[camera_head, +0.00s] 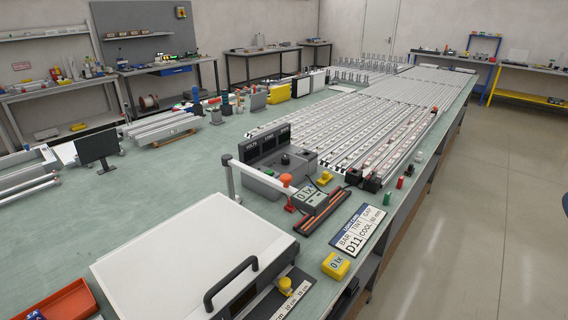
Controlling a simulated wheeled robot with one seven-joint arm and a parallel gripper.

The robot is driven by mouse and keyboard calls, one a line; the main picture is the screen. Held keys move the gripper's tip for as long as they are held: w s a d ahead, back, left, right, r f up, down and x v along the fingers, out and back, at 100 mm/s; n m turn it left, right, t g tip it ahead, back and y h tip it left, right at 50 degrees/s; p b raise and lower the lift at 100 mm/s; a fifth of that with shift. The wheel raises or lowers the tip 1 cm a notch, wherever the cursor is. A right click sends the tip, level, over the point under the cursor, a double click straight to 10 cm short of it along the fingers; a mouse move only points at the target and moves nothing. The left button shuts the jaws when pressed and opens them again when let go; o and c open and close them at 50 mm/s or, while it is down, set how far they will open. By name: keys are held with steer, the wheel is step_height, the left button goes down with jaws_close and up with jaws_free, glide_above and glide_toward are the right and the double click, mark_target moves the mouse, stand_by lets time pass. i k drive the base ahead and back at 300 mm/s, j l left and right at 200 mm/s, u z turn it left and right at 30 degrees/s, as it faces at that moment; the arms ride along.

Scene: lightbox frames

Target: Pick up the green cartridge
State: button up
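A small green upright cylinder (387,199), which looks like the green cartridge, stands on the pale green bench top near its right edge. My gripper is not in view.
Long white light bars (350,125) fill the bench left of the cylinders. A grey meter box (275,160), a D11 sign (358,229), a yellow block (336,265) and a white box with a black handle (195,262) stand nearer. The floor at right is clear.

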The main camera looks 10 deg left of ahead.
mark_target(388, 195)
steer(key=i+l+u, duration=0.15)
steer(key=i+l, duration=0.5)
steer(key=i+l+u, duration=0.1)
steer(key=i+l, duration=0.55)
steer(key=l, duration=0.2)
